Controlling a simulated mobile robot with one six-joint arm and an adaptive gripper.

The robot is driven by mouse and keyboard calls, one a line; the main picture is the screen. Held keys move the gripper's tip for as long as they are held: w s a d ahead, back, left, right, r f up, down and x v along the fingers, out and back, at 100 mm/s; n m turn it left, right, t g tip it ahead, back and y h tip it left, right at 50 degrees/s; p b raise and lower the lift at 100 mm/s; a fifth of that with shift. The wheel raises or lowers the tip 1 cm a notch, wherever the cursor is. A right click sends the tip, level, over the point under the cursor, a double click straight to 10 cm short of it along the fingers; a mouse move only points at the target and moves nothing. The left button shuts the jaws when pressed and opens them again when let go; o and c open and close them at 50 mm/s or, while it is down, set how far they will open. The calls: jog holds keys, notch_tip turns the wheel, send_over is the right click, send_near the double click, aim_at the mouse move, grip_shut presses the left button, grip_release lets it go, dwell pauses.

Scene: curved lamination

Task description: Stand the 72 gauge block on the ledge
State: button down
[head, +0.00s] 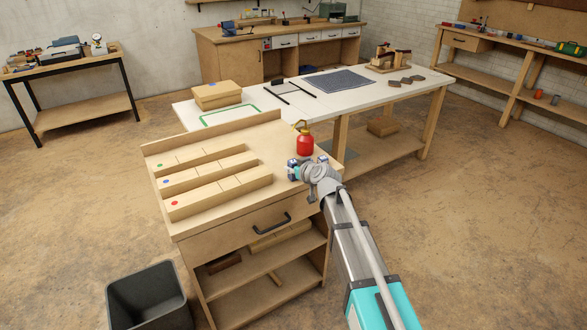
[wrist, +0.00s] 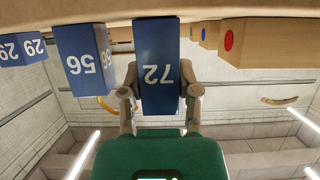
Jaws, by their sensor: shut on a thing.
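My gripper (wrist: 158,105) is shut on the blue 72 gauge block (wrist: 158,62), one finger on each side. Its number reads upside down in the wrist view, which looks inverted. Whether the block touches the wooden top is unclear. A blue 56 block (wrist: 84,58) and a 29 block (wrist: 22,48) stand to the left in that view. In the head view my gripper (head: 303,170) is at the cabinet top's right side, and blue blocks (head: 293,168) show small beside it. A raised wooden strip (head: 210,131) runs along the top's back edge; I cannot tell whether it is the ledge.
Three wooden bars marked green, blue and red (head: 220,193) lie across the cabinet top. A red can (head: 305,145) stands just behind my gripper. A white-topped table (head: 370,100) adjoins behind; a dark bin (head: 148,297) stands on the floor.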

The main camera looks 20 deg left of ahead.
jog(key=shift+c, duration=1.6)
grip_release()
jog(key=shift+s+d+r+p, duration=0.1)
jog(key=shift+d+r+p, duration=0.1)
jog(key=shift+p, duration=0.1)
jog(key=p+v, duration=0.4)
jog(key=v, duration=0.7)
jog(key=shift+s+d, duration=0.2)
jog(key=shift+r, duration=0.1)
